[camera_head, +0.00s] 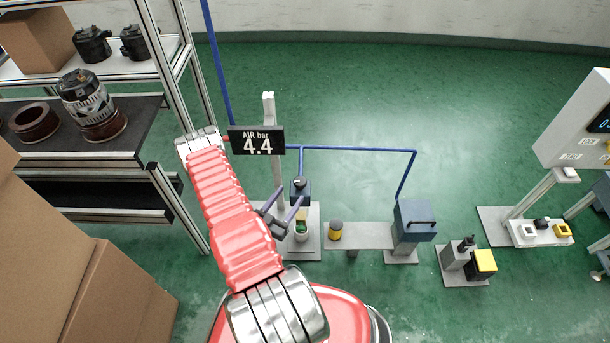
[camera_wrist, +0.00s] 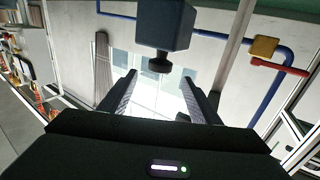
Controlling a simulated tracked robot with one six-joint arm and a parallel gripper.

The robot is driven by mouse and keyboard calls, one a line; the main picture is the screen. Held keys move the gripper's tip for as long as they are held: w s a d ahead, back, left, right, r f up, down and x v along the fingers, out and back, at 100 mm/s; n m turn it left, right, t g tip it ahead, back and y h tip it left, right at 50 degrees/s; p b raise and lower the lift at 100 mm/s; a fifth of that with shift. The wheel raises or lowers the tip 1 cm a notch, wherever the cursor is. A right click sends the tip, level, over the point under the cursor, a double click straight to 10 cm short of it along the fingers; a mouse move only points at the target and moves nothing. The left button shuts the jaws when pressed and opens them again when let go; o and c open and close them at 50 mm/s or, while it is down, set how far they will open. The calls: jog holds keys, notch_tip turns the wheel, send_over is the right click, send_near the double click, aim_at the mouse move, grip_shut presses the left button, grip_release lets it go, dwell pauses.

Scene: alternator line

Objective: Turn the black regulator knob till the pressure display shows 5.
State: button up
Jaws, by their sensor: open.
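The pressure display (camera_head: 256,140) in the head view reads AIR bar 4.4. The dark blue regulator box (camera_head: 300,193) is on the blue air line, to the right of and below the display. The black knob (camera_head: 300,182) is small and dark on this box. In the wrist view the knob (camera_wrist: 160,64) sticks out from the blue box (camera_wrist: 164,24), in line with the gap between my fingers. My gripper (camera_wrist: 160,76) is open, one finger on each side of that line. I see no finger touching the knob; its depth between the fingertips is hard to tell.
A grey post (camera_head: 270,108) stands behind the display. A blue pipe (camera_head: 350,150) runs right to a blue-grey box (camera_head: 414,222). Shelving (camera_head: 80,160) and cardboard boxes (camera_head: 60,240) crowd the left. Green floor is clear behind.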

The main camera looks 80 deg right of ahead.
aim_at(300, 184)
jog(key=x, duration=1.2)
jog(key=shift+s+d, duration=0.2)
jog(key=shift+d, duration=0.15)
jog(key=shift+c, duration=0.5)
jog(key=c, duration=1)
